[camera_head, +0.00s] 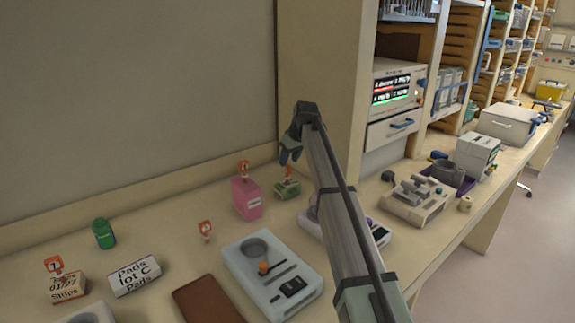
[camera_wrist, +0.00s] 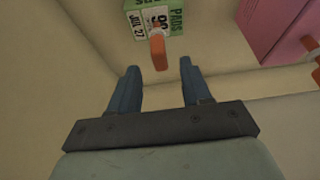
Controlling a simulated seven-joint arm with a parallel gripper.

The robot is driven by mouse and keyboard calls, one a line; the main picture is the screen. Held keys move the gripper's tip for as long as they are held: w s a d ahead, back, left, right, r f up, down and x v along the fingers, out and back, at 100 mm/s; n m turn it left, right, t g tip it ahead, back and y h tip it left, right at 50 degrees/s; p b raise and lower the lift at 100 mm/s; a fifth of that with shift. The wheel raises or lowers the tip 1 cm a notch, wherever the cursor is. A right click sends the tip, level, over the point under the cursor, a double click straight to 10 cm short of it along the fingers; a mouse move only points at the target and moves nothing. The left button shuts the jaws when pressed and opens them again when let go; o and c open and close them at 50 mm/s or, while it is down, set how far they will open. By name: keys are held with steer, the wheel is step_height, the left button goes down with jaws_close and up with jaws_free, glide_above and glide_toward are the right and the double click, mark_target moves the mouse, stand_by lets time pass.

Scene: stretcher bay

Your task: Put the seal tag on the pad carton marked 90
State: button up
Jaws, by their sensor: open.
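The green pad carton (camera_wrist: 143,9) shows 90, PADS and JUL 27 at the top of the wrist view. It also sits at the back of the counter in the head view (camera_head: 283,189). A small orange piece (camera_wrist: 158,49) shows at its edge; I cannot tell whether it touches the carton. My gripper (camera_wrist: 160,67) is open, with nothing between its fingers, and the carton lies beyond the fingertips. In the head view my gripper (camera_head: 290,156) hangs above the counter near the back wall. I cannot tell which small red-and-white tag is the seal tag.
A pink carton (camera_head: 246,201) stands left of the green one. A small red-and-white tag (camera_head: 205,229) stands apart on the counter. A Pads lot C carton (camera_head: 134,277), a strips carton (camera_head: 67,289), a green bottle (camera_head: 104,234) and a grey device (camera_head: 262,285) stand farther left and forward.

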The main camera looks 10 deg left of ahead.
steer(key=v, duration=0.8)
steer(key=shift+r, duration=0.15)
